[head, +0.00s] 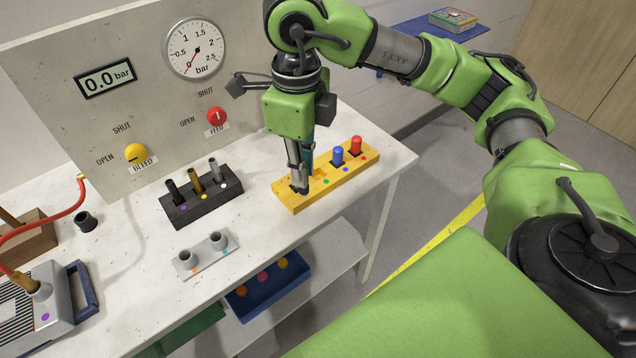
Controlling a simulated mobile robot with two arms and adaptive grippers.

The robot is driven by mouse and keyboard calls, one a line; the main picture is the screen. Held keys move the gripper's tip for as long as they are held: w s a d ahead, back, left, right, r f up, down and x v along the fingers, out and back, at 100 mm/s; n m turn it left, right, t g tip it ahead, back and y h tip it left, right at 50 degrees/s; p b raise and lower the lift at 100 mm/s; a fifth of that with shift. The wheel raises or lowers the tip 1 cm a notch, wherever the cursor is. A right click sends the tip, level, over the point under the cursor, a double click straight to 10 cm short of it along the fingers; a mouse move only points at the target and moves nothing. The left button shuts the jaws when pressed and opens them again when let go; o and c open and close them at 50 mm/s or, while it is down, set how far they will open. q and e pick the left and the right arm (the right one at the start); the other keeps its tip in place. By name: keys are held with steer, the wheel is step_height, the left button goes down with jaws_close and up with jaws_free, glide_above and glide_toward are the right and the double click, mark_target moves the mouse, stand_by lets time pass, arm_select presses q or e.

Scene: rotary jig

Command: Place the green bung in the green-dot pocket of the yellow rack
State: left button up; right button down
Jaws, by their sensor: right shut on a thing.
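The yellow rack (291,203) lies near the right end of the white bench. A green dot (326,182) marks its front edge, beside a square pocket that looks empty. A blue bung (338,156) and a red bung (356,146) stand upright in pockets further right. My right gripper (302,184) points down at the rack's left end, its fingertips low over the leftmost pocket. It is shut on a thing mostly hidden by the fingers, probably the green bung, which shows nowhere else. I cannot tell whether that thing touches the rack. My left gripper is not in view.
A black holder (205,208) with several upright pieces and a grey two-cup block (207,255) sit to the left. The gauge panel (130,90) stands behind. A blue bin (270,287) lies on the shelf below. Bare bench surrounds the rack's front.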

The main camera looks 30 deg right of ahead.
steer(key=shift+w+d+m, duration=0.15)
steer(key=shift+m, duration=0.55)
steer(key=w+d+f+p, duration=0.3)
steer(key=w+d, duration=0.3)
steer(key=p, duration=0.3)
glide_above(318, 162)
steer(key=s+a, duration=0.2)
steer(key=s, duration=0.1)
steer(key=f, duration=0.9)
steer(key=shift+s, duration=0.2)
steer(key=shift+f, duration=0.3)
steer(key=shift+a+f, duration=0.1)
steer(key=shift+f, duration=0.05)
steer(key=shift+f, duration=0.15)
steer(key=c, duration=2)
jaws_free()
